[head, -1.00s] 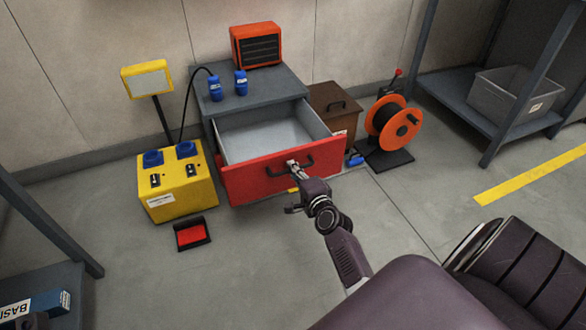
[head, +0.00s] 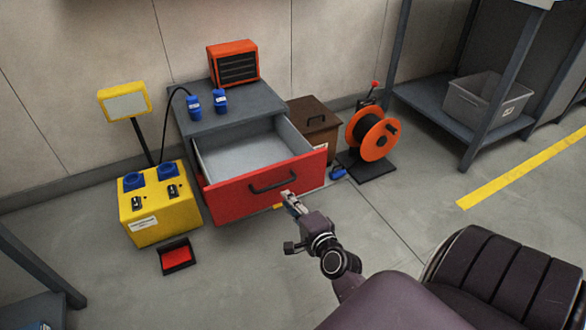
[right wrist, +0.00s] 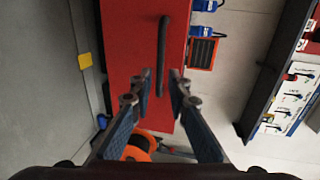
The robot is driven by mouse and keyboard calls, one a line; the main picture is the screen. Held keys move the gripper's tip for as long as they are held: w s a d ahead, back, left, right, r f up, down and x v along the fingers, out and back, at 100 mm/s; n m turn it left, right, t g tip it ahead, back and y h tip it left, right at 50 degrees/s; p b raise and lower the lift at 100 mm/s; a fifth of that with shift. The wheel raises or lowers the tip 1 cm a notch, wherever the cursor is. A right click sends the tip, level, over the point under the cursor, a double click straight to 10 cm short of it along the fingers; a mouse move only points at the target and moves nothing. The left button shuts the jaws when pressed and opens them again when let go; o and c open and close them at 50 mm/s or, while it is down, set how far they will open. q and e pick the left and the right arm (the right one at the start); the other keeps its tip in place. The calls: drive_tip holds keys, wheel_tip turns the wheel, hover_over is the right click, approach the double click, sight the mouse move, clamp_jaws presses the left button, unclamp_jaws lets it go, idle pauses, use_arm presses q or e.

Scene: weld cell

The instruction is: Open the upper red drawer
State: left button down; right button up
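The upper red drawer (head: 236,190) is pulled well out of the grey cabinet (head: 230,112), and its empty grey inside (head: 240,152) shows. Its dark bar handle (head: 272,183) is on the red front. My right gripper (head: 288,197) is just in front of the drawer front, near the right end of the handle, and apart from it. In the right wrist view the two fingers (right wrist: 160,78) are spread with nothing between them, and the handle (right wrist: 165,55) shows beyond them. My left gripper is not in view.
A yellow power box (head: 155,215) with a lamp stands left of the cabinet, a red pedal (head: 177,257) before it. A brown box (head: 316,130) and an orange cable reel (head: 372,138) stand to the right. Floor in front is clear.

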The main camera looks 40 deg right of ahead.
drive_tip(key=shift+v, duration=1.4)
